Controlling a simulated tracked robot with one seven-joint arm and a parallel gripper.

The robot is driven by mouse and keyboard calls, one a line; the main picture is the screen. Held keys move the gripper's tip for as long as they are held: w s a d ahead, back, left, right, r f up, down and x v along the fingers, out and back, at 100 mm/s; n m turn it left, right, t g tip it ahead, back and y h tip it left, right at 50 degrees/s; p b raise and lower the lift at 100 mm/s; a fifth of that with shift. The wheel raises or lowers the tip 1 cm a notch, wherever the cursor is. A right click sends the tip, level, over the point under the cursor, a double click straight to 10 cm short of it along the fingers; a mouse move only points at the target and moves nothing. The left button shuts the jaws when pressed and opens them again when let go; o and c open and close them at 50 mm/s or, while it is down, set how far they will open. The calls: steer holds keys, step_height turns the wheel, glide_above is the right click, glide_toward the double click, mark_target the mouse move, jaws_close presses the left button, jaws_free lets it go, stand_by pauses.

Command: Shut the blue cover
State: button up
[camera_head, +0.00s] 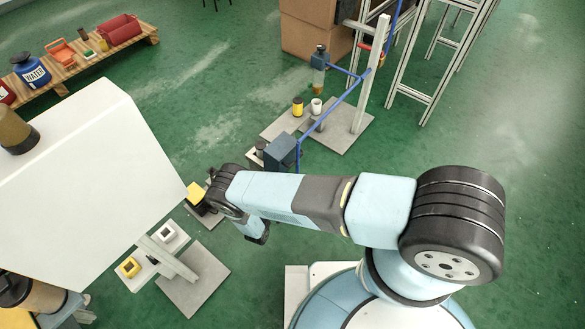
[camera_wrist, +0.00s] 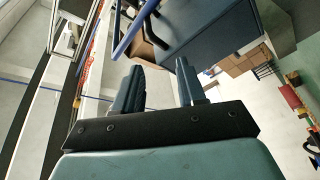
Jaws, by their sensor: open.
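A dark blue box-shaped part (camera_head: 281,151), which looks like the blue cover, sits on the blue pipe frame beyond my arm in the head view. In the wrist view a large dark blue box face (camera_wrist: 205,35) fills the top, just past my fingertips. I cannot tell how far the cover stands open. My gripper (camera_wrist: 160,76) is open, with nothing between its fingers and a gap to the box. In the head view the end of my arm is left of and nearer than the box; the fingers are hard to make out there.
Blue pipes (camera_head: 345,95) run up to a pale post (camera_head: 370,75). A yellow cup and a white cup stand near its base plate. A large white panel (camera_head: 85,185) fills the left side. A pallet (camera_head: 90,60) with containers lies at the back left. Green floor is clear at right.

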mark_target(291, 166)
steer(key=shift+n+t, duration=0.4)
steer(key=w+d, duration=0.2)
steer(key=w, duration=0.1)
steer(key=w+d+r, duration=0.1)
steer(key=w+d, duration=0.1)
steer(key=w, duration=0.1)
steer(key=w+d, duration=0.2)
steer(key=w, duration=0.2)
steer(key=shift+d+r, duration=0.35)
jaws_close()
